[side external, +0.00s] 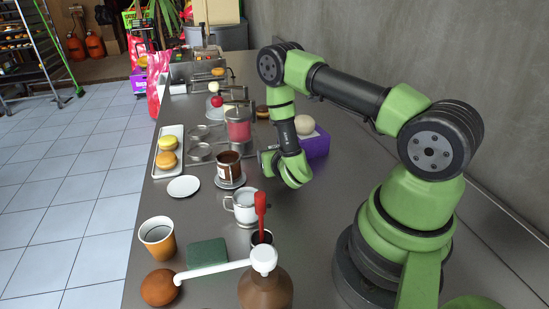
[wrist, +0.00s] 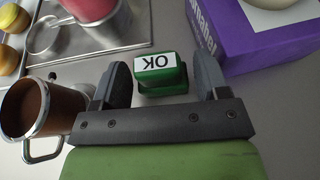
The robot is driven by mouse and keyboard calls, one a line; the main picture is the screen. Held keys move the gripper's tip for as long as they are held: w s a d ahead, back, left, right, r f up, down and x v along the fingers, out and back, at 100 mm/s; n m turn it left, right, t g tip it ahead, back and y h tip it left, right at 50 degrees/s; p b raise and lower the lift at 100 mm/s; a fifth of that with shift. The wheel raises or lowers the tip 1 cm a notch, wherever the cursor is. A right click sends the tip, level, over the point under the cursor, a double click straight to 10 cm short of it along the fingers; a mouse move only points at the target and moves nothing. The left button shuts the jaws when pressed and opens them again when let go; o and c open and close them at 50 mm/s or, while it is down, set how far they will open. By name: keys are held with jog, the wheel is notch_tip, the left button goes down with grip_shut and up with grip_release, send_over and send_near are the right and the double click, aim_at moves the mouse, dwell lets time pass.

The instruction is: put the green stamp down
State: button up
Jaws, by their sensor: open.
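The green stamp (wrist: 160,77), with a white label reading "OK", is between the two dark fingers of my gripper (wrist: 163,72) in the wrist view. The fingers are apart, with a gap on each side of the stamp. It appears to rest on the grey counter; the exact contact is not clear. In the side view my gripper (side external: 285,168) is low over the counter, and I cannot make out the stamp there.
A purple box (side external: 317,146) stands close on the right, and a brown-filled cup (side external: 229,165) on a saucer close on the left.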

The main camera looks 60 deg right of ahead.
jog(key=shift+x, duration=1.05)
jog(key=c, duration=0.8)
jog(key=shift+o, duration=0.2)
